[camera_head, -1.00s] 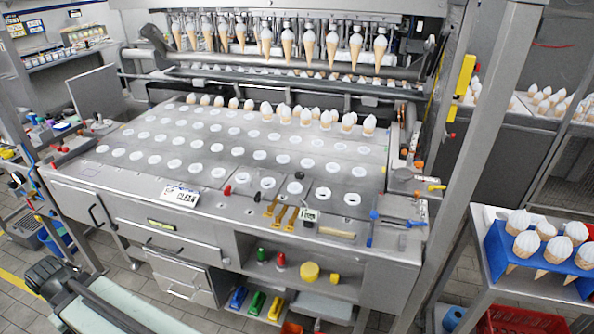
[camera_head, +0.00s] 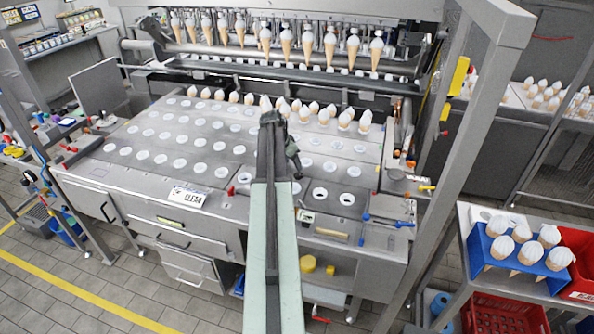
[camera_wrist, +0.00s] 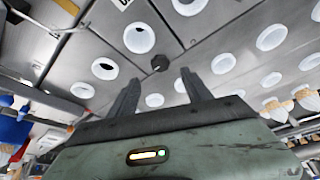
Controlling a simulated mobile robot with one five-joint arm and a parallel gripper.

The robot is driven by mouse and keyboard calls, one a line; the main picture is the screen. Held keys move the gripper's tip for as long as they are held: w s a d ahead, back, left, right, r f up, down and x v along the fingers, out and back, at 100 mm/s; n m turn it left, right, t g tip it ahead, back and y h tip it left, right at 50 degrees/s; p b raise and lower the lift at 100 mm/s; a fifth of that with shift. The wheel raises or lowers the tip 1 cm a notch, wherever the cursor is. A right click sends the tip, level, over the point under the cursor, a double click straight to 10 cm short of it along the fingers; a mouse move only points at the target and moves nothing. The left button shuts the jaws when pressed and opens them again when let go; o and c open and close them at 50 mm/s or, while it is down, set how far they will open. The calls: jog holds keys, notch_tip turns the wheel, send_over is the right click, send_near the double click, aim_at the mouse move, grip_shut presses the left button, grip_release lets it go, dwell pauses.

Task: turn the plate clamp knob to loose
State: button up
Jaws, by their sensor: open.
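In the head view my arm reaches over the machine's front edge and hides part of the panel.
The plate (camera_head: 150,118) has rows of white-rimmed holes, with cones standing along its back rows. A red knob (camera_head: 231,190) and a CLEAN sign (camera_head: 188,197) lie left of my arm. Blue-handled parts (camera_head: 385,219) lie right. A blue cone rack (camera_head: 495,250) stands at the far right.

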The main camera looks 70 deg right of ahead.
aim_at(298, 175)
jog(key=b+x, duration=0.7)
jog(key=x, duration=0.1)
jog(key=shift+w+a, duration=0.1)
jog(key=shift+r, duration=0.1)
jog(key=shift+c, duration=0.4)
